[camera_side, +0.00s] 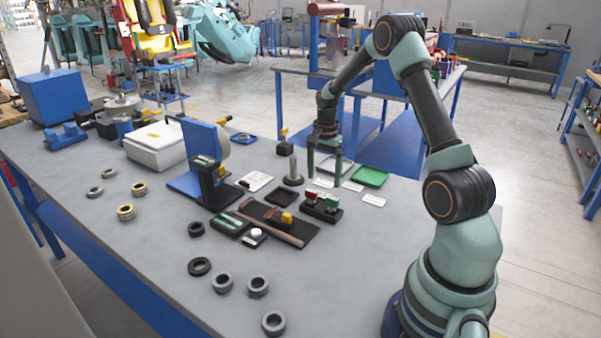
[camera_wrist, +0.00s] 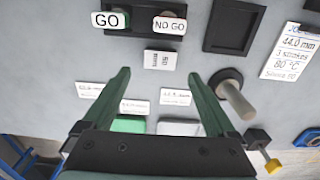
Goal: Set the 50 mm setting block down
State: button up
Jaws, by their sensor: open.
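A small pale block marked "50 mm" (camera_wrist: 160,60) lies on the grey bench in the wrist view, just below the GO / NO GO gauge (camera_wrist: 138,22). It sits ahead of the gap between my fingers, with no finger visibly touching it. My gripper (camera_wrist: 158,75) is open and empty, its two fingers spread wide. In the side view my gripper (camera_side: 325,178) points down over the bench, behind the red and green gauge (camera_side: 322,205). The block cannot be made out clearly there. Its exact height is hard to tell.
A grey post (camera_side: 292,170) on a dark round base stands close to one finger; the wrist view shows it too (camera_wrist: 238,100). A green tray (camera_side: 370,177), a grey tray (camera_side: 347,166) and white cards (camera_side: 373,201) lie nearby. Several rings lie at the front left.

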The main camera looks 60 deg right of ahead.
aim_at(323, 194)
notch_tip(323, 194, up, 6)
jog(key=r, duration=0.1)
jog(key=a+r+n+t, duration=0.2)
jog(key=a+r+n, duration=0.6)
jog(key=a, duration=0.5)
jog(key=s+a+r+n+t, duration=0.3)
jog(key=s+a+n, duration=0.6)
jog(key=a, duration=0.4)
jog(key=shift+a+r, duration=0.4)
jog(key=shift+r, duration=0.2)
jog(key=shift+s+a+f+n+t, duration=0.1)
jog(key=shift+s+a+n+t, duration=0.1)
jog(key=shift+n+t, duration=0.15)
jog(key=shift+c, duration=1.2)
jog(key=shift+a, duration=0.15)
jog(key=c, duration=0.5)
